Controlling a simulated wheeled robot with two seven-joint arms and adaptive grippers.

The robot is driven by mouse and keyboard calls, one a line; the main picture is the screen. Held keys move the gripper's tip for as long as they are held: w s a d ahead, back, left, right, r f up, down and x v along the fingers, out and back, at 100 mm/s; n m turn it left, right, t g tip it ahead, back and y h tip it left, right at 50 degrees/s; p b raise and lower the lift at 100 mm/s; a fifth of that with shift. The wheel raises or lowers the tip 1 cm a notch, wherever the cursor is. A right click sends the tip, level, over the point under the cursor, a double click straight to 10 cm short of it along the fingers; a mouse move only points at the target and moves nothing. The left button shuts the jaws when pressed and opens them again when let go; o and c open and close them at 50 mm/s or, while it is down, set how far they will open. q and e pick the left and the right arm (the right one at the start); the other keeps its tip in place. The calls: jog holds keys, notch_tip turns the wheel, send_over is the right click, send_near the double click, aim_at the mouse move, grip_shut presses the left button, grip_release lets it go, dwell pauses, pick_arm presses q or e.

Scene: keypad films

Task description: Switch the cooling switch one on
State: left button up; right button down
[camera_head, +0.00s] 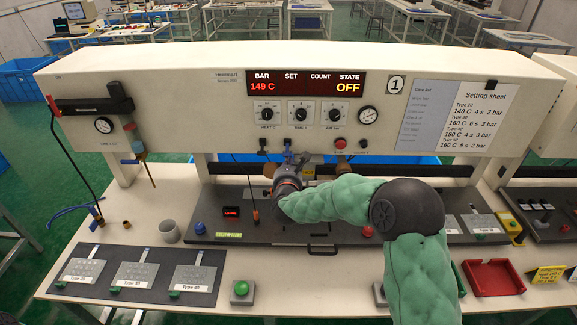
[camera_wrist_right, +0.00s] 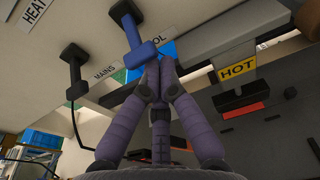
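The cooling switch is a blue lever (camera_head: 287,143) under the front panel of the machine marked 1. In the right wrist view the blue lever (camera_wrist_right: 131,27) hangs near a label that is partly hidden and ends in "OOL". My right gripper (camera_head: 300,161) is just below it. In the right wrist view its fingers (camera_wrist_right: 157,70) are drawn together, with tips overlapping the blue lever's lower end; I cannot tell whether they touch. Nothing is seen held between them. The display (camera_head: 306,84) reads 149 C and state OFF. My left gripper is not in view.
A black switch (camera_head: 262,145) labelled MAINS is left of the blue one. A red button (camera_head: 340,143) is to the right. A block marked HOT (camera_wrist_right: 240,68) is close to the fingers. A green button (camera_head: 241,288) and plates (camera_head: 135,275) lie on the table.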

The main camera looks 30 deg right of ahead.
aim_at(288, 155)
jog(key=shift+r, duration=0.15)
dwell(0.3)
jog(key=shift+s+r+g+p, duration=0.15)
jog(key=shift+g+p, duration=0.15)
jog(key=shift+p, duration=0.3)
jog(key=shift+a+r+p, duration=0.1)
jog(key=shift+p, duration=0.25)
jog(key=r+g+y+p, duration=0.1)
jog(key=g+p, duration=0.1)
jog(key=p, duration=0.4)
jog(key=r+g+y+p, duration=0.1)
jog(key=g+p, duration=0.1)
jog(key=p, duration=0.5)
jog(key=s+r+g+y+p, duration=0.1)
jog(key=r+g+y+p, duration=0.1)
jog(key=p, duration=0.4)
jog(key=shift+a, duration=0.3)
jog(key=shift+r+p, duration=0.35)
jog(key=shift+p, duration=0.6)
jog(key=shift+f, duration=0.15)
